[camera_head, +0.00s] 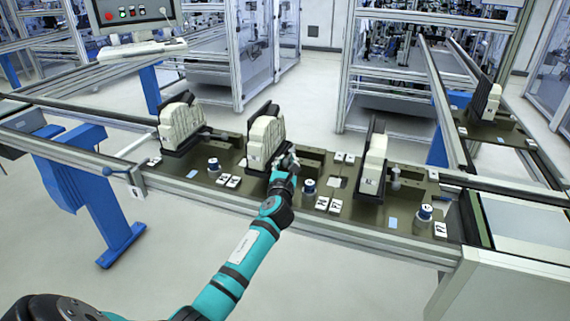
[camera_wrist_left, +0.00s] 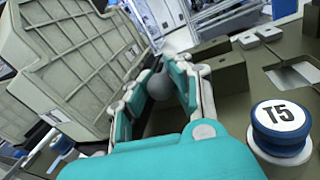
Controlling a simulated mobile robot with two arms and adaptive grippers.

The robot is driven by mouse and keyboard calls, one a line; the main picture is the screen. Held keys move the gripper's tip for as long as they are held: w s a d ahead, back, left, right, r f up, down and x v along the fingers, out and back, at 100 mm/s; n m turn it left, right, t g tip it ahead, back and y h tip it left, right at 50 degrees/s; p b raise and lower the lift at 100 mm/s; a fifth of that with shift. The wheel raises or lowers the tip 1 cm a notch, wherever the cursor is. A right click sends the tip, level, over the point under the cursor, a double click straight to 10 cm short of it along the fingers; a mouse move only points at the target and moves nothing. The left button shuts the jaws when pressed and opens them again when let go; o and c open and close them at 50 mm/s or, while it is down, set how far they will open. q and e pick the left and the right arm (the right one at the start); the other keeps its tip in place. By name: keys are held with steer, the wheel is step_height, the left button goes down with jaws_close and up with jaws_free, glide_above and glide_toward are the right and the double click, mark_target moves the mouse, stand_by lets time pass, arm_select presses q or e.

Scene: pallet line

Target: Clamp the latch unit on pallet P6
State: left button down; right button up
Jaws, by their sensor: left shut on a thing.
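Three pale beige latch units stand upright against dark backing plates on the line: a left one (camera_head: 180,122), a middle one (camera_head: 264,140) and a right one (camera_head: 374,164). My left gripper (camera_head: 289,163) is at the right side of the middle unit. In the left wrist view its teal fingers (camera_wrist_left: 158,82) are shut on a grey ball knob (camera_wrist_left: 157,88), partly hidden between them. The ribbed beige face of the middle unit (camera_wrist_left: 80,50) fills the left of that view. Pallet numbers are too small to read. My right gripper is not in view.
A blue spool with a white cap marked T5 (camera_wrist_left: 280,124) stands close to the right of my left gripper. A similar spool (camera_head: 424,212) and small white labels (camera_head: 329,204) lie along the line. Another unit (camera_head: 487,102) stands on the far right conveyor.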

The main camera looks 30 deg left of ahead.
arm_select(q)
steer(key=shift+w+d+f+n+g+y+b, duration=0.2)
steer(key=shift+d+n+g+y+b, duration=0.2)
steer(key=shift+n+g+y+b, duration=0.5)
steer(key=shift+d+r+n+y, duration=0.2)
steer(key=shift+n+y, duration=0.2)
steer(key=shift+y, duration=0.4)
steer(key=c, duration=1.1)
jaws_free()
steer(key=shift+s+a, duration=0.1)
steer(key=shift+a, duration=0.05)
steer(key=v, duration=1.2)
steer(key=shift+r, duration=0.2)
